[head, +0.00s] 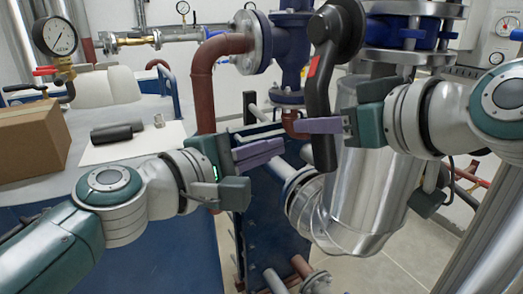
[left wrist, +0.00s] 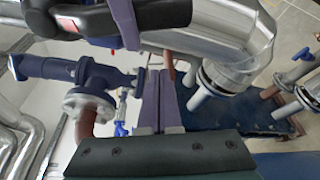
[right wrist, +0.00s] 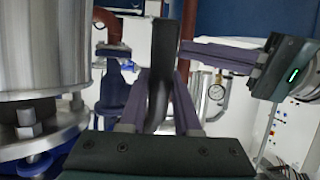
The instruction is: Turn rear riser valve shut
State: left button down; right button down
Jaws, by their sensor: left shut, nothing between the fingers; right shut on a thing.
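A long dark valve lever (head: 318,90) with a red mark hangs down nearly upright from a round hub in front of the large silver pipe. My right gripper (head: 335,126) reaches in from the right and is shut on the lever's lower part. In the right wrist view the lever (right wrist: 160,75) stands between the purple fingers. My left gripper (head: 262,152) is shut and empty, left of the lever and apart from it. Its fingers (left wrist: 157,98) lie together in the left wrist view. Which valve is the rear riser valve I cannot tell for certain.
The large silver pipe (head: 372,190) stands just behind the lever. A blue valve body (head: 290,58) and a red-brown pipe (head: 205,90) stand to its left.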

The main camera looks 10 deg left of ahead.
aim_at(313, 145)
jog(key=shift+r, duration=0.15)
pick_arm(q)
jog(key=shift+s+d+r, duration=0.1)
jog(key=shift+d+r, duration=0.1)
jog(key=shift+d, duration=0.5)
jog(key=shift+s+d+r, duration=0.1)
jog(key=shift+d+r, duration=0.05)
jog(key=shift+d, duration=0.5)
jog(key=shift+s+d+r, duration=0.1)
jog(key=shift+d+r, duration=0.1)
jog(key=shift+d, duration=0.5)
jog(key=shift+s+d+r, duration=0.35)
jog(key=shift+s+d, duration=0.35)
jog(key=shift+s, duration=0.05)
pick_arm(e)
jog(key=shift+a, duration=0.1)
pick_arm(q)
jog(key=shift+a, duration=0.1)
pick_arm(e)
jog(key=c, duration=1)
grip_release()
jog(key=shift+a, duration=0.1)
jog(key=o, duration=0.4)
